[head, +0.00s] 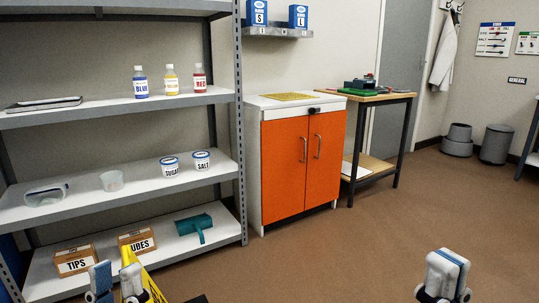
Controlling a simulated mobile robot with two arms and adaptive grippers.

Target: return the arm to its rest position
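My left gripper (117,280) is at the bottom left, in front of the lowest shelf. Its two fingers stand apart with a gap between them, and I see nothing held there. My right gripper (446,275) is at the bottom right, over the brown floor. Its fingers appear together with the blue pads meeting, and no object shows in it. Both arms are mostly below the picture edge, so their pose is hidden.
A metal shelf unit (243,130) with bottles, tubs and boxes fills the left. A yellow object (152,287) is beside my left gripper. An orange cabinet (283,170) and a wooden bench (375,98) stand behind. Floor (350,250) around my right gripper is clear.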

